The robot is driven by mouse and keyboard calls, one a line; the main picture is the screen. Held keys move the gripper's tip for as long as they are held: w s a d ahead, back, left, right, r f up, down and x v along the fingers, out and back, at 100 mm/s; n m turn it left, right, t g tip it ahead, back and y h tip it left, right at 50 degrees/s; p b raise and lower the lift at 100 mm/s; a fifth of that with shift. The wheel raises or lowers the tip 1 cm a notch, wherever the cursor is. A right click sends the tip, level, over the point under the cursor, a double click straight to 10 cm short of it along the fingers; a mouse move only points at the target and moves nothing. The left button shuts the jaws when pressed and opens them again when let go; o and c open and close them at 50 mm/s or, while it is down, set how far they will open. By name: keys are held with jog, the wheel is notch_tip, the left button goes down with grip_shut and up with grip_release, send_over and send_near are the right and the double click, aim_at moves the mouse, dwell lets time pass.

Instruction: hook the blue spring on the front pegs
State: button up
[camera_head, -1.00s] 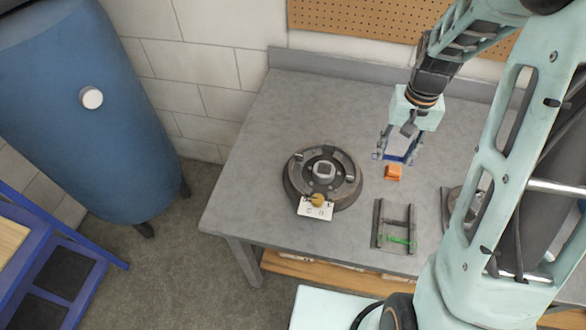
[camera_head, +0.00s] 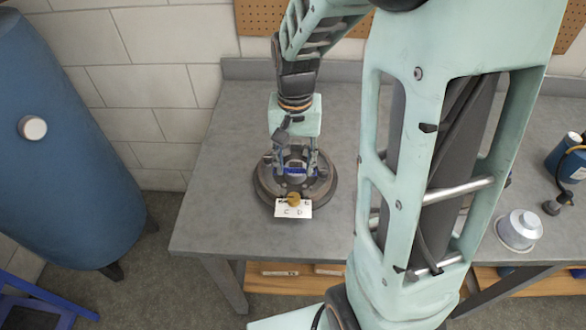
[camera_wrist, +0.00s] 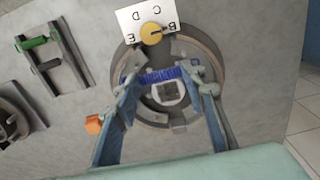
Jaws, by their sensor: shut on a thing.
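The blue spring (camera_wrist: 160,75) lies crosswise between my fingertips in the wrist view. It also shows as a small blue strip in the head view (camera_head: 294,170). My gripper (camera_wrist: 162,77) is shut on it, with one finger at each end; in the head view my gripper (camera_head: 295,165) is over the round brake assembly (camera_head: 262,190). In the wrist view the spring lies across the assembly (camera_wrist: 213,66), between its grey centre block and the lettered card. I cannot tell its height above the plate. The front pegs are not clearly distinguishable, partly hidden near my fingertips.
A white lettered card (camera_wrist: 128,20) with a yellow knob (camera_wrist: 152,33) stands at the assembly's front edge. A rack (camera_wrist: 70,40) holds a green spring (camera_wrist: 35,42) and a dark one. An orange block (camera_wrist: 93,124) lies beside my finger. The bench left of the assembly is clear.

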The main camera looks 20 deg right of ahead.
jog(key=shift+f+b, duration=1.8)
jog(key=shift+f, duration=0.7)
jog(key=shift+f+b, duration=0.4)
jog(key=shift+f, duration=0.2)
